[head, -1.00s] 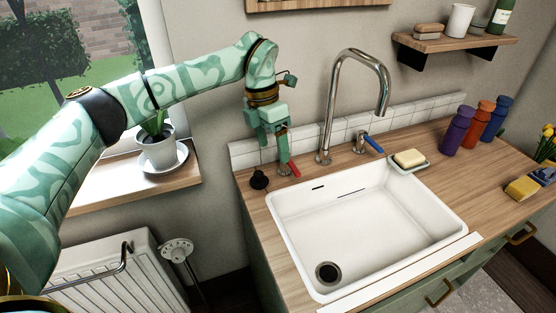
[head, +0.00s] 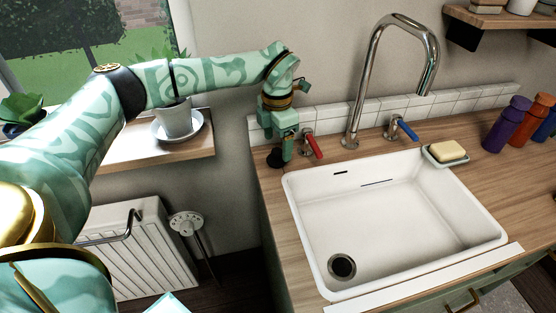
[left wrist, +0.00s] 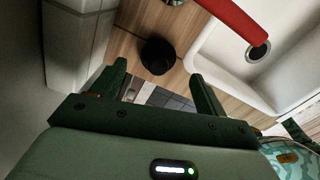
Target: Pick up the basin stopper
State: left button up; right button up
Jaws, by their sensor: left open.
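The black basin stopper (head: 274,158) sits on the wooden counter at the back left, beside the sink. In the head view it is partly hidden by my left gripper (head: 286,155), which points down close to it. In the left wrist view the round dark stopper (left wrist: 157,56) shows beyond and between the two spread fingers of my left gripper (left wrist: 160,83). The jaws are open and empty; I cannot tell the exact height of the fingertips over the counter. My right gripper is not in view.
The white sink (head: 400,235) lies right of the gripper. A red-handled tap (head: 312,147) stands close on its right; it also crosses the left wrist view (left wrist: 232,18). The tall faucet (head: 357,85) and blue-handled tap (head: 404,130) are farther right. A tiled wall strip (head: 330,117) is behind.

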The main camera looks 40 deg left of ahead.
aim_at(276, 150)
pick_arm(q)
notch_tip(276, 150, down, 4)
jog(key=shift+a+f+b, duration=0.15)
jog(key=shift+b, duration=0.55)
jog(key=c, duration=1)
jog(key=shift+r, duration=0.2)
jog(key=shift+c, duration=0.2)
